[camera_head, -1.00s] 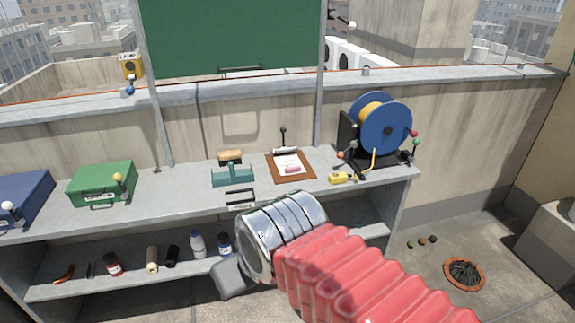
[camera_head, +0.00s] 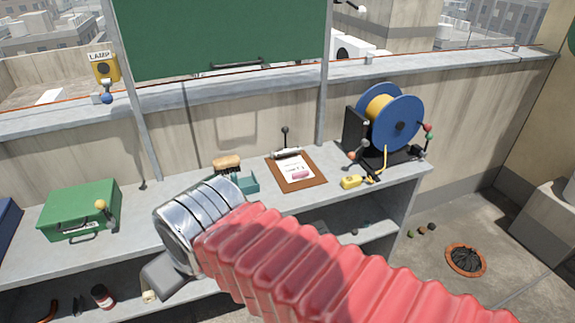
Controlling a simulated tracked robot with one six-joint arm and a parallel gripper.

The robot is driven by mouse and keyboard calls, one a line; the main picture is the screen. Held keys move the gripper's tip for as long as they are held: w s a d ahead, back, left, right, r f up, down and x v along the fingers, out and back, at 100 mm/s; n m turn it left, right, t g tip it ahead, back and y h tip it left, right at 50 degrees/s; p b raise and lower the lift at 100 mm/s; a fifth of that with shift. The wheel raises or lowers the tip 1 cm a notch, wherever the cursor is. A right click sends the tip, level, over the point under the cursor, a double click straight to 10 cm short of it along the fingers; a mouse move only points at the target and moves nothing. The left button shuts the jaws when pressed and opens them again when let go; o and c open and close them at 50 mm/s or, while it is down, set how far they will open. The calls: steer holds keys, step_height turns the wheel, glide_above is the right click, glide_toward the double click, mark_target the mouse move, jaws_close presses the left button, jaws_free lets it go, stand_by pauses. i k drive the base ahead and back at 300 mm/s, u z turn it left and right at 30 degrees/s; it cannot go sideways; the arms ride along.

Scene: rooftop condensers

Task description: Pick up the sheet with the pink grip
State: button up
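The white sheet (camera_head: 295,163) lies on a brown clipboard (camera_head: 305,186) on the bench top, right of the middle. A small pink grip (camera_head: 300,174) is on the sheet's lower part. The clipboard's clip (camera_head: 286,153) crosses its far edge, with a dark ball-topped lever standing up behind it. My arm, a red ribbed sleeve with a silver cuff, reaches in from the lower right and ends left of and nearer than the clipboard.
A green case (camera_head: 78,212) stands on the bench at left. A teal holder (camera_head: 247,184) with a tan-topped item (camera_head: 227,162) is left of the clipboard. A blue cable reel (camera_head: 395,120) and its yellow connector (camera_head: 351,182) are at right. A green board rises behind.

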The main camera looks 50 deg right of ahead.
mark_target(293, 169)
steer(key=z, duration=0.45)
steer(key=i, duration=0.85)
steer(key=z, duration=0.55)
